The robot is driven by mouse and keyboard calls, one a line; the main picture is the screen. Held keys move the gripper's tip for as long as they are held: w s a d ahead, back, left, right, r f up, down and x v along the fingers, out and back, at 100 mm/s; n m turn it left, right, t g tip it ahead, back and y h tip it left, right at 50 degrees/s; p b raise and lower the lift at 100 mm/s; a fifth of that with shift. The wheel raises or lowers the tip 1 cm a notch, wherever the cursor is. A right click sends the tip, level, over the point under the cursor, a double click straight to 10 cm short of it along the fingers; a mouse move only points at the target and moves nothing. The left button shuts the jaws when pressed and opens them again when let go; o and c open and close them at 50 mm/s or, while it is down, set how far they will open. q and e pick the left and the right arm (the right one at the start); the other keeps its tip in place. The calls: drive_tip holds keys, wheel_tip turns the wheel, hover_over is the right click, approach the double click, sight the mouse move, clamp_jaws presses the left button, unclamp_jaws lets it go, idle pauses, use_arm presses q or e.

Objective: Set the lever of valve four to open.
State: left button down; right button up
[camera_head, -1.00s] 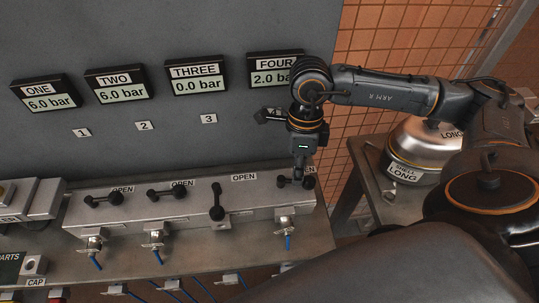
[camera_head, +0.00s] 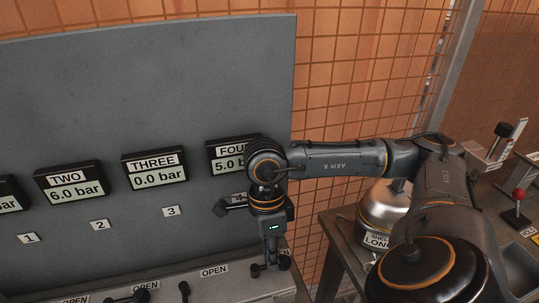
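My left gripper is not in view.
The lever of valve three (camera_head: 184,290) stands left of my gripper, with an OPEN label (camera_head: 214,271) nearby. The THREE display (camera_head: 155,169) reads 0.0 bar, the TWO display (camera_head: 70,188) 6.0 bar. A silver shell (camera_head: 383,214) stands on a side table.

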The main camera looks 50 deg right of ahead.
drive_tip(key=o, duration=0.4)
drive_tip(key=shift+s+f, duration=0.15)
drive_tip(key=shift+f, duration=0.05)
drive_tip(key=shift+c, duration=0.2)
drive_tip(key=shift+d, duration=0.1)
drive_tip(key=shift+r, duration=0.2)
drive_tip(key=shift+w+r, duration=0.25)
drive_tip(key=shift+r, duration=0.1)
wheel_tip(320, 180, up, 11)
drive_tip(key=w+d, duration=0.1)
drive_tip(key=shift+w, duration=0.35)
drive_tip(key=shift+d, duration=0.1)
